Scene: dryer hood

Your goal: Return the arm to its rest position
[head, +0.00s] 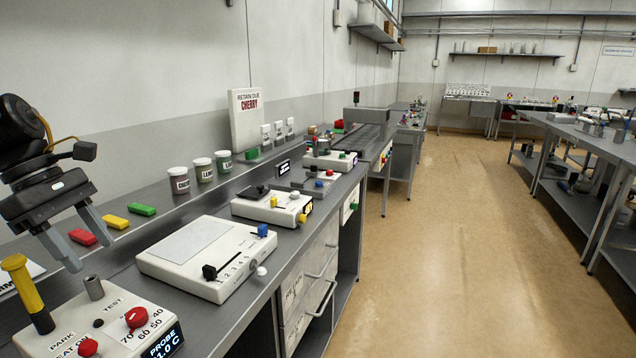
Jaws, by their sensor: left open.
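My left gripper (84,248) comes in at the left edge of the head view. Its two grey fingers point down and stand apart, with nothing between them. It hangs above the bench, behind and above the white control box (115,318) with red knobs and a probe display. A yellow-handled probe (22,285) stands upright on that box, left of and below the fingers. Whether the fingers touch anything cannot be told. My right gripper is out of the picture.
A white slab device with sliders (190,252) and another white device (272,207) stand along the bench. Red (82,237), yellow (115,222) and green (142,209) blocks and labelled jars (202,170) line the back. The floor (440,250) to the right is clear.

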